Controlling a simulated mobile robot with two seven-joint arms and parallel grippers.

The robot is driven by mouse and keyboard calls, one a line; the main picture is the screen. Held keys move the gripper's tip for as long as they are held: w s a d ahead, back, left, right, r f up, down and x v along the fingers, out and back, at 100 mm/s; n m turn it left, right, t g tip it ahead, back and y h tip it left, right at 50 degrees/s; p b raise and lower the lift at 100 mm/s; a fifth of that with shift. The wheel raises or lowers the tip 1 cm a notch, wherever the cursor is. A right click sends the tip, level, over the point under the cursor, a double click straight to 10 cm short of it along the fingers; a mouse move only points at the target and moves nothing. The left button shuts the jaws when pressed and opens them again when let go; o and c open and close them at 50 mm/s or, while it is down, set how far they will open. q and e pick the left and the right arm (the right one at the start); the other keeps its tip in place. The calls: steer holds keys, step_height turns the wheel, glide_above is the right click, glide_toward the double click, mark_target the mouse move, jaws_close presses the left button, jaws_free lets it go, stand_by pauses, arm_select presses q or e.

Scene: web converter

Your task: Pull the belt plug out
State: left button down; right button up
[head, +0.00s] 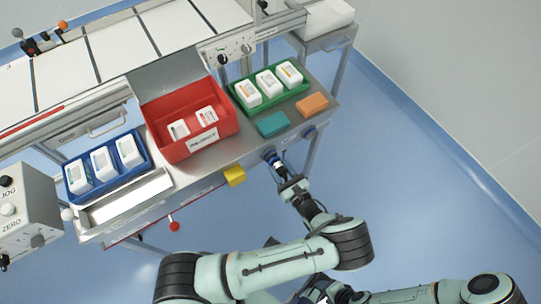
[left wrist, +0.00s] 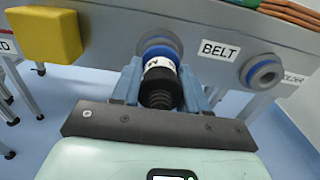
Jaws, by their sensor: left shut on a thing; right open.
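The belt plug (left wrist: 160,88) is black and ribbed with a white printed band. It points into a blue-ringed socket (left wrist: 158,42) on the bench's front face, left of the BELT label (left wrist: 219,50). Its front end is at the socket; how deep it sits is hidden. My left gripper (head: 281,174) is shut on the plug, with one finger on each side in the left wrist view (left wrist: 160,90). My right gripper (head: 320,297) is low at the bottom edge of the head view, away from the bench and partly cut off.
A second blue-ringed socket (left wrist: 263,73), empty, is right of the BELT label. A yellow block (head: 234,176) juts from the bench front, left of the plug. Red (head: 220,133), blue (head: 125,179) and green (head: 285,101) trays stand on the bench. Floor to the right is clear.

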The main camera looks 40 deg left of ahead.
arm_select(q)
steer(key=shift+v, duration=3.45)
steer(key=shift+a, duration=0.1)
